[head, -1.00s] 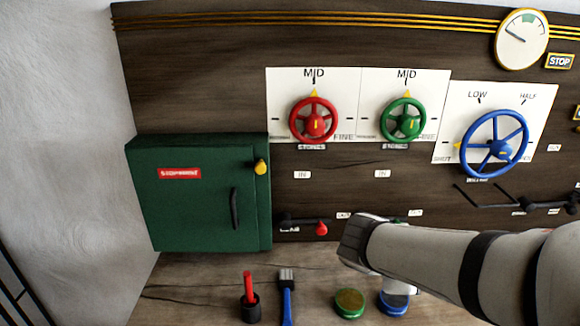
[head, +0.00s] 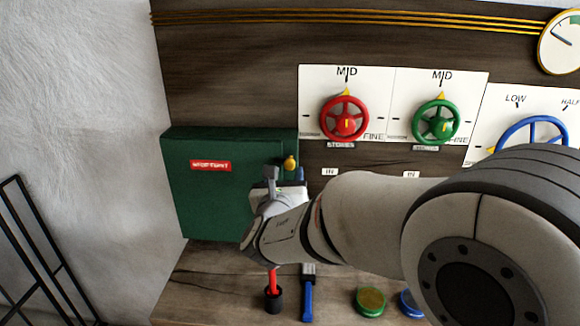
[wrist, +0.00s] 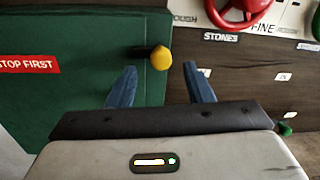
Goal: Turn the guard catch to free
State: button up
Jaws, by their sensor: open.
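The guard catch is a yellow knob (head: 290,163) on the right edge of the green guard box (head: 190,200). In the wrist view the yellow knob (wrist: 161,58) sits just beyond and between my fingertips, on a short dark stem from the box's edge. My gripper (wrist: 157,75) is open, with a blue finger on each side and a gap to the knob. In the head view my gripper (head: 285,175) is in front of the box's right side, close below the knob. My arm hides the box's handle and lower right part.
A red wheel (head: 345,119) and a green wheel (head: 436,122) are on the panel to the right. Below stand a red-handled tool in a black cup (head: 273,300), a blue brush (head: 307,298) and a green round pot (head: 370,301). A black railing (head: 40,250) is at left.

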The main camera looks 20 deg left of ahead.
aim_at(289, 167)
jog(key=shift+w+a+p, duration=0.2)
jog(key=shift+w+p, duration=0.1)
jog(key=shift+w, duration=1.4)
jog(key=shift+c, duration=0.2)
jog(key=c, duration=1)
